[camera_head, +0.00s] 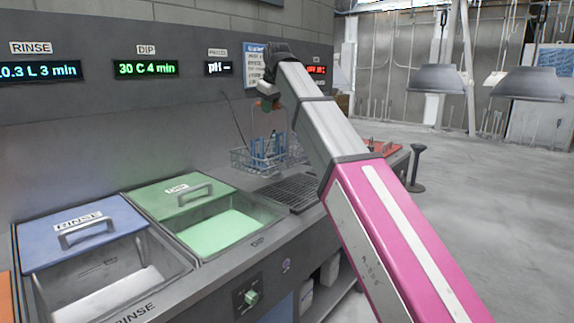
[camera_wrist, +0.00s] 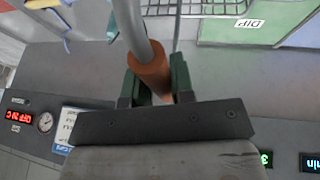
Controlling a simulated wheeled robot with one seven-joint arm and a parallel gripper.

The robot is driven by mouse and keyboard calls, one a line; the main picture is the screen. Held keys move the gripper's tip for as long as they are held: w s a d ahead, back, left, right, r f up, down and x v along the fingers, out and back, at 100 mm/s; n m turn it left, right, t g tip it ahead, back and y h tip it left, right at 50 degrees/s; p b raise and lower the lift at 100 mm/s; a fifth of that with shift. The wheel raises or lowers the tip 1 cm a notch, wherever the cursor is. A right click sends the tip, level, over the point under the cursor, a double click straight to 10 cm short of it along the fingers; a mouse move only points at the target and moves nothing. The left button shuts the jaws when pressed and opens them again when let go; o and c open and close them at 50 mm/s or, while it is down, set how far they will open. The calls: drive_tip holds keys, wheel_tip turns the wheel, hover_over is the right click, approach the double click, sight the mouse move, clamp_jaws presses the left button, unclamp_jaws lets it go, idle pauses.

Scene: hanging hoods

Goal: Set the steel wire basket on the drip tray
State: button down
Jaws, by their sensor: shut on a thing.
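The steel wire basket (camera_head: 268,157) has a tall handle and holds blue pieces. My gripper (camera_head: 268,103) is above it, shut on the handle's orange grip. In the wrist view, my gripper's green fingers (camera_wrist: 153,80) close around the orange grip (camera_wrist: 150,70), and part of the basket's wire rim (camera_wrist: 195,9) shows at the top. The drip tray (camera_head: 288,193) is a dark slatted grate on the counter, right of the green dip tank. The basket appears over the tray's far side; whether its bottom touches anything cannot be told.
The green DIP tank (camera_head: 222,232) and blue RINSE tank (camera_head: 85,235) stand to the left, their handled lids at the back. A red unit (camera_head: 383,147) lies farther right. The wall with displays (camera_head: 146,68) stands close behind. Grey hoods (camera_head: 436,80) hang at right over open floor.

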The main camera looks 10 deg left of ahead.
approach(296, 146)
drive_tip(key=w, duration=0.1)
drive_tip(key=shift+s+x, duration=0.2)
drive_tip(key=shift+x, duration=0.7)
drive_tip(key=shift+s+x, duration=0.2)
drive_tip(key=shift+x, duration=0.65)
drive_tip(key=shift+f, duration=0.25)
drive_tip(key=c, duration=1)
unclamp_jaws()
drive_tip(key=shift+f, duration=0.1)
drive_tip(key=v, duration=1.2)
